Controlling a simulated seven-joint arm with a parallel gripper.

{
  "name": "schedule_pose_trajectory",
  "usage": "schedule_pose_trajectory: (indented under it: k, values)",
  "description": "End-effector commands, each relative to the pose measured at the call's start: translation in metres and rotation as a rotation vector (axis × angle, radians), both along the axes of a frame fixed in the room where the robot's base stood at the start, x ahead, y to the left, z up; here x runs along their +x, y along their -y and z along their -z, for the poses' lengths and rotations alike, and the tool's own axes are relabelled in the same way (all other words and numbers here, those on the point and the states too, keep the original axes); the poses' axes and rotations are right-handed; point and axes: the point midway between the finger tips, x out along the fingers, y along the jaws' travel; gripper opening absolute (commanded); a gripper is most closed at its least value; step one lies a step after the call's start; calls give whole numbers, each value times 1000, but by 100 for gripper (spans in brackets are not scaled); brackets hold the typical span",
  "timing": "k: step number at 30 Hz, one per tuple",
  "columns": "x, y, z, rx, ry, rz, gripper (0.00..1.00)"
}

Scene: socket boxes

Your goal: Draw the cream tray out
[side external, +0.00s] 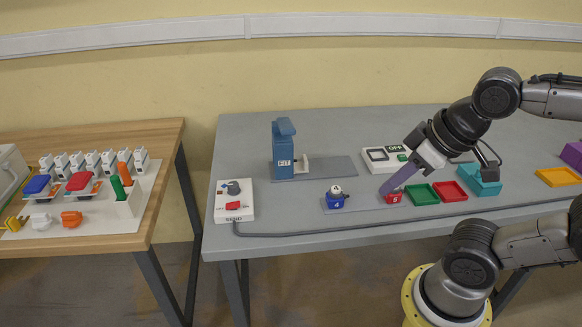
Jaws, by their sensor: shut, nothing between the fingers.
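My gripper (386,191) reaches down from the upper right with its purple fingers together and empty. Its tips are just beside a small red block marked 5 (394,198); whether they touch it I cannot tell. No cream tray shows plainly. A small pale cream piece (302,166) stands at the right side of the blue FIT station (283,152), well to the left of my gripper; whether it belongs to a tray I cannot tell.
A blue block marked 4 (336,199) sits left of my gripper. Green (422,194) and red (449,191) trays and a teal box (478,180) lie to the right. A SEND box (234,201) is at left, its cable along the front. A white OFF panel (388,158) is behind.

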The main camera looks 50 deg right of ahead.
Motion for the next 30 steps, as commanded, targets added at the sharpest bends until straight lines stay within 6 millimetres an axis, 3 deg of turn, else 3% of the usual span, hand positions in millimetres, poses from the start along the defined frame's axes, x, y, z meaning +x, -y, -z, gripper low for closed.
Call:
schedule_pose_trajectory:
  k: [1, 5, 9, 11, 17, 24, 30]
  values:
    - [0, 0, 0, 0, 0, 0, 2]
    - [1, 0, -7, 0, 3, 0, 25]
    - [1, 0, -35, 0, 8, 0, 48]
    - [1, 0, -52, 0, 7, 0, 48]
    - [39, 9, -88, 16, -49, 74, 48]
    - [107, 31, -131, 43, -127, 193, 48]
    - [175, 62, -152, 73, -199, 312, 48]
